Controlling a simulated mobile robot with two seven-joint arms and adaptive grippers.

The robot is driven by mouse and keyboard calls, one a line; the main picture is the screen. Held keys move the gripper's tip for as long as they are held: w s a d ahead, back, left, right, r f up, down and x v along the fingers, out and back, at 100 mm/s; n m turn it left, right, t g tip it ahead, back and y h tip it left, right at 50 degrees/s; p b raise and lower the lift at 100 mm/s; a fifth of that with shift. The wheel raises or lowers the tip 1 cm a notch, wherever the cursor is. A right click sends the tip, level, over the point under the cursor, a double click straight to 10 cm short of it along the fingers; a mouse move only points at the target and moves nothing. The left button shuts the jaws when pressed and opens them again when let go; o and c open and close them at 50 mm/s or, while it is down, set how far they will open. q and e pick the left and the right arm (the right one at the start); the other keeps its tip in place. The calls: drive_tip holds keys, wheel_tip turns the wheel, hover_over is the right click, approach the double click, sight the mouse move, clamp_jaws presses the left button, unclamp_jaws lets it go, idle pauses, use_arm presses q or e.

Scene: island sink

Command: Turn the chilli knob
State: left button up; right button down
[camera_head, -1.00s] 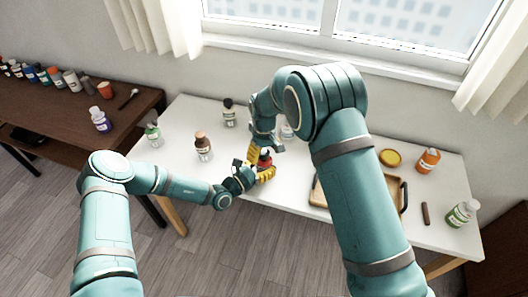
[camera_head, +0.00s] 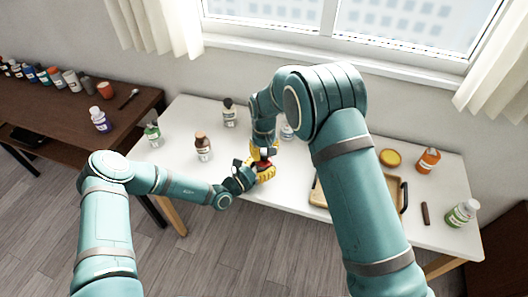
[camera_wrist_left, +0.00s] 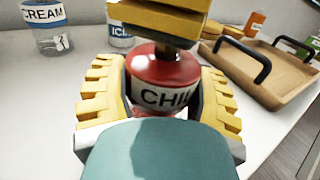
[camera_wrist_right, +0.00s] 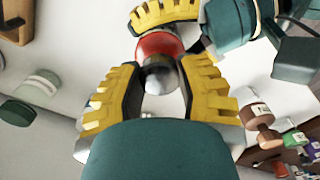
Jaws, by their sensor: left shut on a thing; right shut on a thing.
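The chilli bottle (camera_wrist_left: 163,68) is red with a white label reading "CHIL…" in the left wrist view. It is small and mostly covered by the grippers in the head view. My left gripper (camera_head: 262,173) is shut around its body from the front. My right gripper (camera_head: 263,151) comes from above and is shut on the knob at its top. The right wrist view shows the rounded, greyish-brown knob (camera_wrist_right: 160,77) between the right fingers, with the red body behind it. The right fingers (camera_wrist_left: 160,18) hide the knob in the left wrist view.
A wooden tray (camera_wrist_left: 262,75) with black handles lies on the white table, right of the grippers. A brown-capped bottle (camera_head: 203,148) and a dark-capped bottle (camera_head: 229,114) stand to the left and behind. An orange bottle (camera_head: 428,161) stands at right.

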sight(264, 152)
drive_tip(key=shift+m, duration=1.2)
drive_tip(key=c, duration=0.5)
unclamp_jaws()
wheel_tip(264, 152, up, 12)
